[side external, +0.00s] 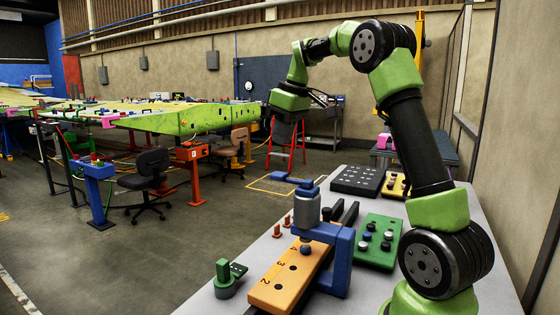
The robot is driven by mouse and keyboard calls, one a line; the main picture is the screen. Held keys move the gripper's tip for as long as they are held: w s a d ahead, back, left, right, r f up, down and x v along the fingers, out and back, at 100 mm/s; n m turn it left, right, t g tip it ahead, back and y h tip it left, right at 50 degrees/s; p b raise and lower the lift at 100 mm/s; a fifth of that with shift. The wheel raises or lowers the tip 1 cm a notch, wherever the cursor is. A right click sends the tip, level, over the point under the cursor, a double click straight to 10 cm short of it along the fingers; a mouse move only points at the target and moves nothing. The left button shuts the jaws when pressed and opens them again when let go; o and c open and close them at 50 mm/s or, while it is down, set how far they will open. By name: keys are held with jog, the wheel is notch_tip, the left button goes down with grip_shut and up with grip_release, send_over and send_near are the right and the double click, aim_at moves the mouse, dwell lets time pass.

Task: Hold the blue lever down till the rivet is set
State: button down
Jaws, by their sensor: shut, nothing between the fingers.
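The blue lever (291,180) sticks out to the left at the top of the blue press (341,262), above its silver cylinder (307,208). The orange block (282,285), with numbers and holes, lies under the press. A dark blue tip (305,249) shows at the block's surface below the cylinder; whether a rivet is in the hole there is hidden. Two orange-brown rivets (277,231) stand on the table left of the press. My gripper (283,146) is shut and empty, pointing down above the lever, with a visible gap between them.
A green fixture (227,280) stands at the table's front left. Right of the press are a green board with knobs (378,252), a black holed tray (357,180) and a yellow block (394,186).

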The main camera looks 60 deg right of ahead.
aim_at(276, 173)
jog(key=x, duration=0.4)
jog(key=s+x, duration=0.1)
jog(key=x, duration=0.1)
jog(key=shift+s+f, duration=0.1)
jog(key=shift+f, duration=0.05)
jog(key=shift+w+f+g, duration=0.25)
jog(key=shift+f+g, duration=0.1)
jog(key=shift+g, duration=0.45)
jog(key=shift+w+f+g, duration=0.2)
jog(key=shift+f+g, duration=0.25)
jog(key=shift+g, duration=0.75)
jog(key=shift+w+f+g, duration=0.15)
jog(key=shift+f+g, duration=0.15)
jog(key=shift+f, duration=0.4)
